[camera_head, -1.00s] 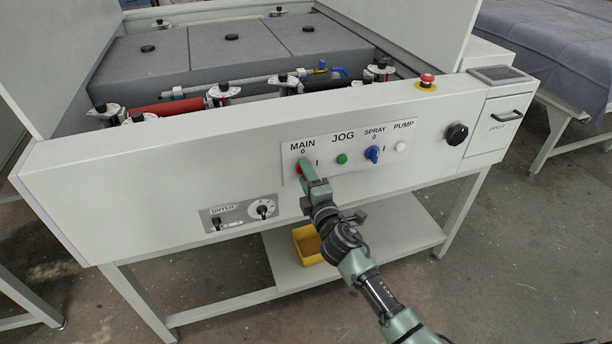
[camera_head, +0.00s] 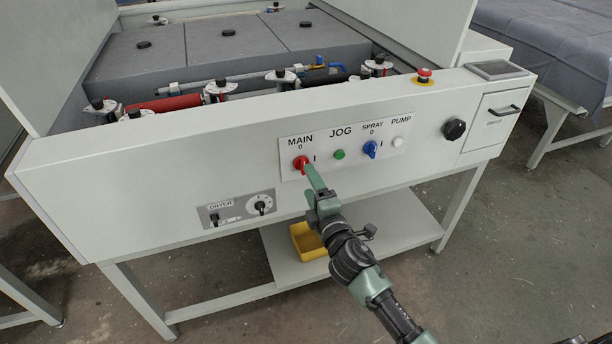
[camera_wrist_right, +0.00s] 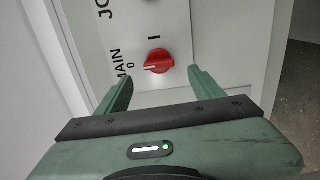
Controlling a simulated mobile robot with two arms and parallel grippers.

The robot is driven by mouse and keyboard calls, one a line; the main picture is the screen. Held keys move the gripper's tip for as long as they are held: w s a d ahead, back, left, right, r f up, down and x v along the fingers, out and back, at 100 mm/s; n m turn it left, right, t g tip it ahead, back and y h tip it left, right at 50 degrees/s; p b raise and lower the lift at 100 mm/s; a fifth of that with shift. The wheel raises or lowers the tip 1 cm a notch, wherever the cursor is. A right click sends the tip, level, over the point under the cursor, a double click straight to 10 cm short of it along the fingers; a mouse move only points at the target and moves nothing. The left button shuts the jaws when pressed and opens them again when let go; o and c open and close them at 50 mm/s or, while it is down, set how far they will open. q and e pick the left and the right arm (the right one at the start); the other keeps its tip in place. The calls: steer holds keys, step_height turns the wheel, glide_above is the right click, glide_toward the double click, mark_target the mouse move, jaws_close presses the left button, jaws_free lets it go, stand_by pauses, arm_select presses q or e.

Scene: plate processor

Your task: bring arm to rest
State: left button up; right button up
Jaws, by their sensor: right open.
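My right gripper (camera_head: 311,178) is in front of the plate processor's control panel (camera_head: 352,160), just below the red MAIN knob (camera_head: 300,163). In the right wrist view the two green fingers (camera_wrist_right: 155,88) are spread apart and empty. The red MAIN knob (camera_wrist_right: 158,62) shows beyond the fingertips, between them and apart from them. Its white mark points toward the 0 label. My left gripper is not in view.
The panel also has a green JOG button (camera_head: 339,154), a blue SPRAY knob (camera_head: 371,149) and a white PUMP button (camera_head: 398,143). A red emergency stop (camera_head: 424,74) tops the front edge. A yellow bin (camera_head: 306,240) sits on the lower shelf (camera_head: 400,228).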

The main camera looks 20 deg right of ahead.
steer(key=shift+s, duration=1.05)
steer(key=s+d+f+m+g, duration=0.1)
steer(key=s+f+m+g, duration=0.3)
steer(key=f, duration=0.8)
steer(key=s+d+f+m+g, duration=0.15)
steer(key=s+f, duration=0.45)
steer(key=f, duration=0.6)
steer(key=s+f+m+g, duration=0.25)
steer(key=s+f, duration=0.25)
steer(key=f, duration=0.7)
steer(key=s+f+m+g, duration=0.2)
steer(key=s+f, duration=0.4)
steer(key=s, duration=0.6)
steer(key=s+d+f+m+g, duration=0.1)
steer(key=s+f+m+g, duration=0.2)
steer(key=s, duration=1)
steer(key=s+f+m+g, duration=0.3)
steer(key=s+f+g, duration=0.1)
steer(key=s+f, duration=0.6)
steer(key=s, duration=0.2)
steer(key=shift+s+d+h, duration=0.15)
steer(key=shift+s+h, duration=0.15)
steer(key=shift+s, duration=0.1)
